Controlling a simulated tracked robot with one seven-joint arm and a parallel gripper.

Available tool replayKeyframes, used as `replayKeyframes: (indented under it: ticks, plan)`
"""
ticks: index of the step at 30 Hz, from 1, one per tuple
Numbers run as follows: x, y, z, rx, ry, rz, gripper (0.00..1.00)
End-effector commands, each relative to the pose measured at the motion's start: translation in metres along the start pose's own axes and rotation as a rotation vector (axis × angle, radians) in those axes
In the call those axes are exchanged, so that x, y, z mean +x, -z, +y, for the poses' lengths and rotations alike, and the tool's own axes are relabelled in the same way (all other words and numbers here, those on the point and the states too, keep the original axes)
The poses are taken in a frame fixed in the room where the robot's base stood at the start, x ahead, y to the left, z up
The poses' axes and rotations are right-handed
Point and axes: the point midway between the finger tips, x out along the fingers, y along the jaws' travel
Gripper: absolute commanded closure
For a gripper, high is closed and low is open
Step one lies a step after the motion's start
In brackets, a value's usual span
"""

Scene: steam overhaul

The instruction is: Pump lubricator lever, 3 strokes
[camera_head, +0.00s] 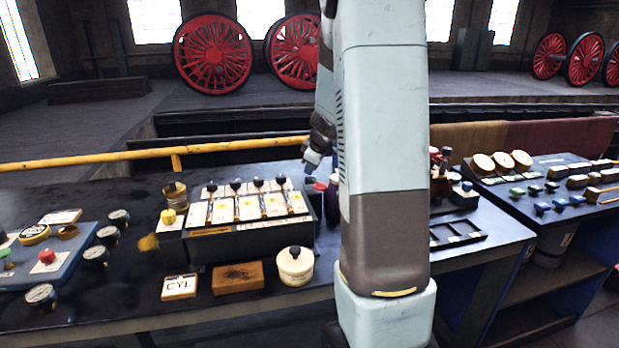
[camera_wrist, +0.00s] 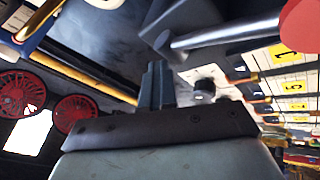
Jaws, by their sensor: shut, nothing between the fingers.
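The lubricator (camera_head: 238,238) is a dark box on the bench with a sloped row of white numbered cards and black knobs. Its lever is a grey rod with a red end; the rod (camera_wrist: 225,36) crosses the top of the wrist view, and the red knob (camera_wrist: 301,24) is at the upper right. In the head view the red knob (camera_head: 320,186) shows by the box's right end. My gripper (camera_head: 311,165) is above that end, just above the knob. In the wrist view its fingers (camera_wrist: 155,82) are together and empty, close to the rod's end; I cannot tell whether they touch it.
A white lidded pot (camera_head: 295,267), a brown block (camera_head: 238,278) and a CYL sign (camera_head: 179,287) stand in front of the box. A brass cup (camera_head: 175,192) is at its left. A yellow rail (camera_head: 120,158) runs behind. My arm hides the bench right of the box.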

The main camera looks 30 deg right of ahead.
Motion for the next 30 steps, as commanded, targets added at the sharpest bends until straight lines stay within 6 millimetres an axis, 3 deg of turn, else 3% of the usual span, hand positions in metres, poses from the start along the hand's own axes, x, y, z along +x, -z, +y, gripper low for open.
replayKeyframes:
  ticks: [1, 30]
  plan:
    - [0.012, -0.016, -0.016, 0.009, 0.041, -0.027, 1.0]
    - [0.002, -0.007, -0.01, 0.008, 0.042, -0.025, 1.0]
